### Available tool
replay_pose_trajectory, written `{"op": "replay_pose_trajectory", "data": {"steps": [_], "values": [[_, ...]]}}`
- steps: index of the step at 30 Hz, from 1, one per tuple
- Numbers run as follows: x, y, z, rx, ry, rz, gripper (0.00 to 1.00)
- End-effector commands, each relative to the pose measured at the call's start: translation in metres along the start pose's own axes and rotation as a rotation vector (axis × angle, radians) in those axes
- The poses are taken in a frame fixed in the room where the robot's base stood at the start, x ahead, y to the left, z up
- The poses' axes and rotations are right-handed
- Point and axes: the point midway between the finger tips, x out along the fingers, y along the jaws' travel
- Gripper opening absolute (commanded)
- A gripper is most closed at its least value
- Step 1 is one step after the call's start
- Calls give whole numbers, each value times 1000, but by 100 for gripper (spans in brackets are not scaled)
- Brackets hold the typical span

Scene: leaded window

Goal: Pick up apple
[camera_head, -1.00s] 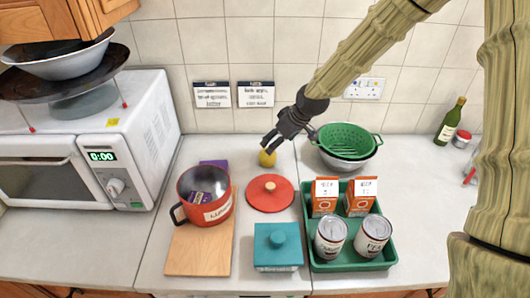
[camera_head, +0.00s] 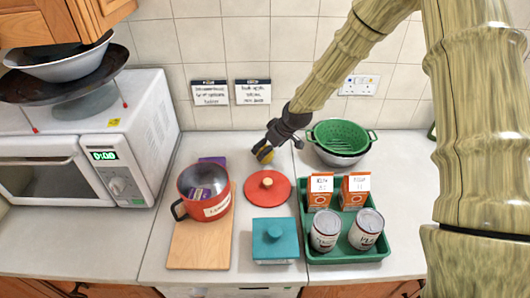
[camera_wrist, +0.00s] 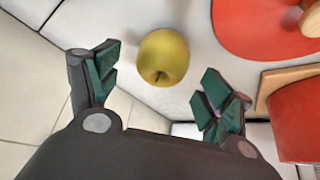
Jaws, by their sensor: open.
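A yellow-green apple (camera_wrist: 163,57) rests on the pale counter, between and just beyond my fingertips in the wrist view. In the head view the apple (camera_head: 264,154) shows behind the red lid, partly hidden by my gripper (camera_head: 265,147). My gripper (camera_wrist: 160,82) is open, with one dark finger with green pads on each side of the apple in the picture. Neither finger appears to touch it, and the jaws are empty.
The red lid (camera_head: 268,188) lies close in front of the apple. A red pot (camera_head: 205,208) stands on a wooden board (camera_head: 198,251) to the left. A green colander (camera_head: 341,137) is to the right, behind a green tray (camera_head: 348,247). The tiled wall is close behind.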

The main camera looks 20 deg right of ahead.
Motion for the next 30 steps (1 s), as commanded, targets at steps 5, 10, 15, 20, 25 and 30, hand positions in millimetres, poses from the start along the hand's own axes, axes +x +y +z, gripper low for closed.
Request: {"op": "replay_pose_trajectory", "data": {"steps": [5,10,15,20,25,30], "values": [[13,-1,1,-1,-1,0,80],[27,-1,1,-1,-1,0,80],[34,-1,2,0,1,0,80],[34,-1,2,0,1,0,80],[34,-1,2,0,1,0,64],[34,-1,2,0,1,0,33]]}}
